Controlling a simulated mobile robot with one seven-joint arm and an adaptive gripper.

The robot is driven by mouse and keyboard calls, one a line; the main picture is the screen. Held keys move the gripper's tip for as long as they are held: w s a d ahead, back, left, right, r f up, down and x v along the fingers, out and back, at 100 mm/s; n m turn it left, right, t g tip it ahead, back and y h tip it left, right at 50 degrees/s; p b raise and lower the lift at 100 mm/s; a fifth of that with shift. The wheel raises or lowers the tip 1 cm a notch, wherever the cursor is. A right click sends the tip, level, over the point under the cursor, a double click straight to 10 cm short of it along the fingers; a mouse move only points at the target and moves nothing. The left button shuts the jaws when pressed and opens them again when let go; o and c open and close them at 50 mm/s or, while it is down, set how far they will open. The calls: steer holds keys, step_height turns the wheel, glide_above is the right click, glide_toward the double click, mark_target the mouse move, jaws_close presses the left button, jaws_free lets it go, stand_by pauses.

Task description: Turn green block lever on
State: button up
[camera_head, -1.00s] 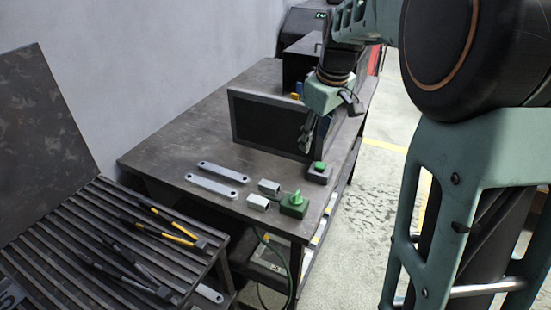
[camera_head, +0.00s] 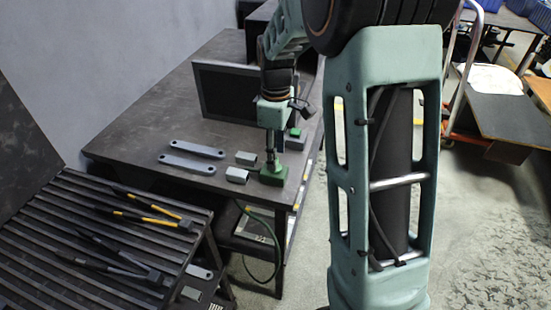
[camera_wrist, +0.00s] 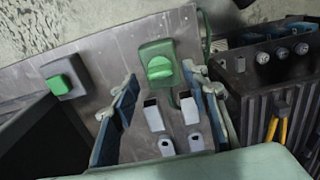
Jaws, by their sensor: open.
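The green block (camera_head: 273,178) sits at the front right corner of the table, with my gripper (camera_head: 271,155) above it, hiding part of its top. In the wrist view the green block (camera_wrist: 156,49) carries a bright green rounded lever (camera_wrist: 159,68). My gripper (camera_wrist: 160,80) is open there, its blue-grey fingers to the left and right of the lever's line. The fingers look empty. I cannot tell whether a fingertip touches the block.
A grey box with a green button (camera_wrist: 62,84) is left of the green block in the wrist view. Two short hollow brackets (camera_head: 238,174) and two flat bars (camera_head: 188,164) lie nearby. A dark panel (camera_head: 226,92) stands behind. A slatted bench (camera_head: 60,235) holds tools.

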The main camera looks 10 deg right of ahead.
steer(key=shift+f, duration=1.1)
jaws_close()
